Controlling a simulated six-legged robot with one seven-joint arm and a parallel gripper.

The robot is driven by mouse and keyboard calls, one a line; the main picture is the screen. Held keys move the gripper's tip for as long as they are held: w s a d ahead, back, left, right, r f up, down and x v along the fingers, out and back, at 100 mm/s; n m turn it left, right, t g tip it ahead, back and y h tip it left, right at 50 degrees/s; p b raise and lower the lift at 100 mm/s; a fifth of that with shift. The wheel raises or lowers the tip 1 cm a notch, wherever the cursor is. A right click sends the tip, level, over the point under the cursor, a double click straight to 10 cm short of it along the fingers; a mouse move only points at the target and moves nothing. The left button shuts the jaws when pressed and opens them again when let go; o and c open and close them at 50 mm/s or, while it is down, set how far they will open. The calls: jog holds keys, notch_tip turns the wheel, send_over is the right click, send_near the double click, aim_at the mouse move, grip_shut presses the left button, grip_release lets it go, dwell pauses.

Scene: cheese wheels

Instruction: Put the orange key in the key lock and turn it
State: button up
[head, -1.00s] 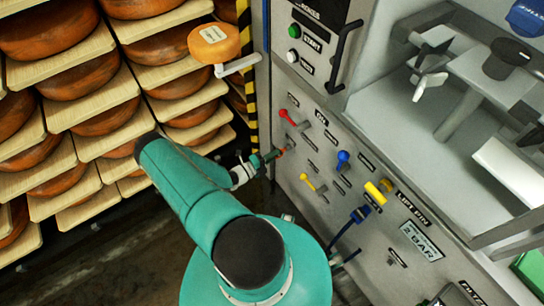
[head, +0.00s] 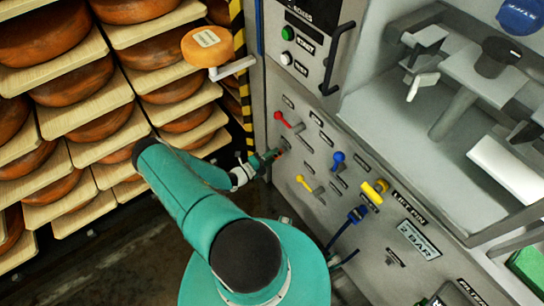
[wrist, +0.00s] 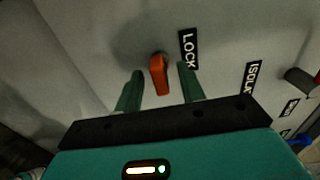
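The orange key (wrist: 157,75) sticks out from the grey panel beside the LOCK label (wrist: 187,50) in the wrist view. The lock hole itself is hidden behind the key. My gripper (wrist: 159,88) has its two green fingers apart, one on each side of the key, with a visible gap on both sides. In the head view my gripper (head: 268,158) is close to the panel at its lower left, and the key is too small to make out clearly there.
The panel carries a red lever (head: 281,117), a blue lever (head: 338,158), a yellow lever (head: 303,181) and a thick yellow handle (head: 375,189). Shelves of cheese wheels (head: 75,80) stand at left.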

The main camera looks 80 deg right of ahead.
jog(key=v, duration=1.3)
jog(key=shift+w+a, duration=0.2)
jog(key=shift+a, duration=0.15)
jog(key=shift+w+a, duration=0.1)
